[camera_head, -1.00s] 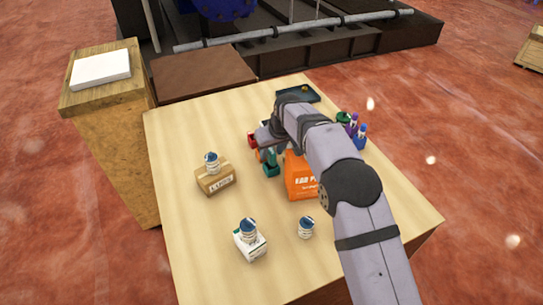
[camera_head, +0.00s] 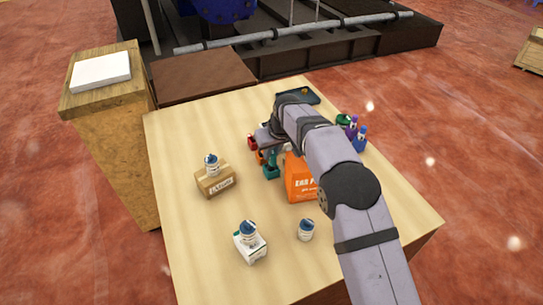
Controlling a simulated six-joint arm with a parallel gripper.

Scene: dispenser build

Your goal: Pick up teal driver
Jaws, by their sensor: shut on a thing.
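The teal driver (camera_head: 271,168) stands on the table, left of the orange ear plug box. My gripper (camera_head: 268,150) is right above it, at its upper end, and is shut on it. The fingertips are small and partly hidden by my wrist. I cannot tell whether the driver's lower end touches the table. A red and an orange item (camera_head: 254,146) show just left of and behind my gripper, partly covered.
The orange ear plug box (camera_head: 299,180) stands close under my arm. A cardboard box (camera_head: 216,182) and a white box (camera_head: 251,247) each carry a bottle. Another bottle (camera_head: 306,230) stands in front. Several coloured bottles (camera_head: 352,131) are at the right; a dark tray (camera_head: 303,96) lies behind.

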